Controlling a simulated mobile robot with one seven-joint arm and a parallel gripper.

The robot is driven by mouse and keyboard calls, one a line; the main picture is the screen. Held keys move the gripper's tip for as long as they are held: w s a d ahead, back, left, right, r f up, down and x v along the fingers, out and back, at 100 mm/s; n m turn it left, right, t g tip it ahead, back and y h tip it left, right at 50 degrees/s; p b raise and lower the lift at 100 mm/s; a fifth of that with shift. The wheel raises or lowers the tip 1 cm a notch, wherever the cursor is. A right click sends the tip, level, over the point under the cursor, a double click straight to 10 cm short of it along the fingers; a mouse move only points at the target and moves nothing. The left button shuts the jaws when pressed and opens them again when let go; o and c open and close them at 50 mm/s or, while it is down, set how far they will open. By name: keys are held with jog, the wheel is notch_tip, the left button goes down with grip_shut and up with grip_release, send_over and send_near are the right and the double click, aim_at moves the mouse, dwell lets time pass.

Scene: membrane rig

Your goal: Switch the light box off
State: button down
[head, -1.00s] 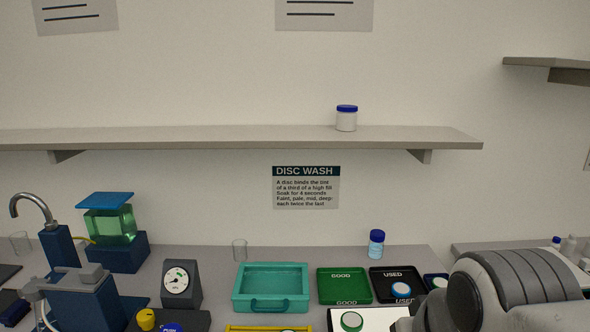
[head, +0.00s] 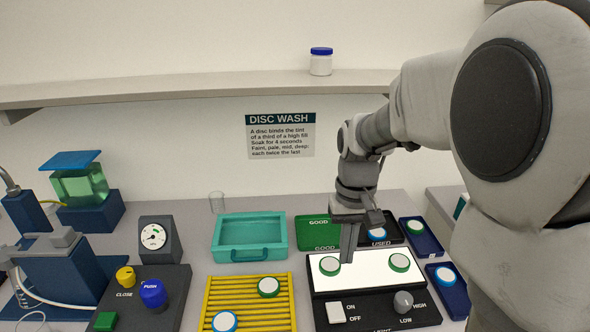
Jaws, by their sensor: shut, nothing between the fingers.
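The light box (head: 371,281) stands at the lower right of the bench. Its top panel is bright white, with two green-rimmed discs on it, one at the left (head: 330,265) and one at the right (head: 399,262). My gripper (head: 347,260) is shut and empty, pointing down over the panel near the left disc, behind the switch. I cannot tell its exact height.
A yellow rack (head: 253,279) with two discs stands left of the light box. Behind are a teal basin (head: 249,239), the green GOOD tray (head: 312,231) and the black USED tray (head: 392,231). Blue trays with discs stand to the right. My arm covers the right side of the view.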

notch_tip(320, 180, down, 4)
jog(key=w+g, duration=0.1)
jog(key=w, duration=0.2)
send_near(338, 315)
jog(key=f, duration=0.4)
jog(key=s+f, duration=0.1)
jog(key=f, duration=0.1)
jog(key=shift+a+f, duration=0.1)
jog(key=shift+f, duration=0.3)
